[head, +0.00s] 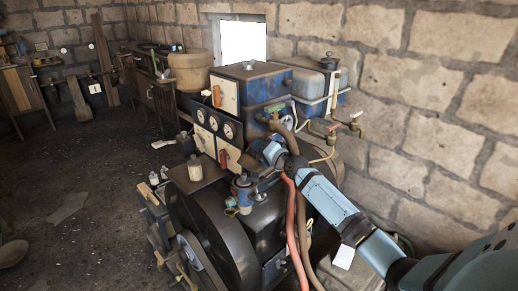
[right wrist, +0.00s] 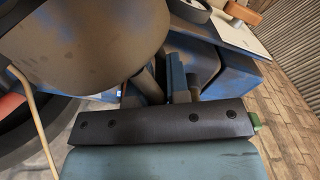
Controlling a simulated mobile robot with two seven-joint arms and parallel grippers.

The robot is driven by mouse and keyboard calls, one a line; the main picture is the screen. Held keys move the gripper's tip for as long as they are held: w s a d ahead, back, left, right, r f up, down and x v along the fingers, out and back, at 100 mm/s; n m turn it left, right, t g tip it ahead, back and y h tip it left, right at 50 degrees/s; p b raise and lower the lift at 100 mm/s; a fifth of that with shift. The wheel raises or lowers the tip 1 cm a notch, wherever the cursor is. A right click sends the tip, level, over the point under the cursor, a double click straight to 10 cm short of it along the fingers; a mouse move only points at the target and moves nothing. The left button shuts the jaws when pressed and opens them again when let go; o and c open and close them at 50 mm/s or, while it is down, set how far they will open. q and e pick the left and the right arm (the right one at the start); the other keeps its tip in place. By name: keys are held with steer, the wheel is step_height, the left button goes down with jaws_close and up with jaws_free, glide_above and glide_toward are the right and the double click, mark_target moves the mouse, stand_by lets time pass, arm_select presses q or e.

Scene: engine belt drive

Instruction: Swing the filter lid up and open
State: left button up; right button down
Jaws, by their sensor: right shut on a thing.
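A small worn-blue round filter housing with its lid (head: 241,184) sits at the front of the engine, left of my right gripper (head: 260,180). My right arm comes in from the lower right and its wrist bends down there. In the right wrist view, the right gripper (right wrist: 176,84) is shut on a narrow blue piece that I take to be part of the filter lid. A large rounded grey-brown body (right wrist: 90,42) fills the upper left there. The exact grip is mostly hidden, and how far the lid is raised cannot be told. My left gripper is not in view.
Blue boxes and a gauge panel (head: 215,124) rise behind the gripper. A red hose (head: 291,215) and brown hoses hang close beside my forearm. A large dark flywheel (head: 205,235) stands at the front. A stone wall (head: 430,100) bounds the right. Open floor (head: 85,180) lies left.

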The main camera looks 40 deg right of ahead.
steer(key=c, duration=1.2)
jaws_free()
steer(key=shift+a+r, duration=0.1)
steer(key=shift+a, duration=0.05)
steer(key=shift+o, duration=0.2)
steer(key=shift+s, duration=0.4)
steer(key=s+d, duration=0.1)
steer(key=s, duration=1.2)
steer(key=shift+b, duration=0.45)
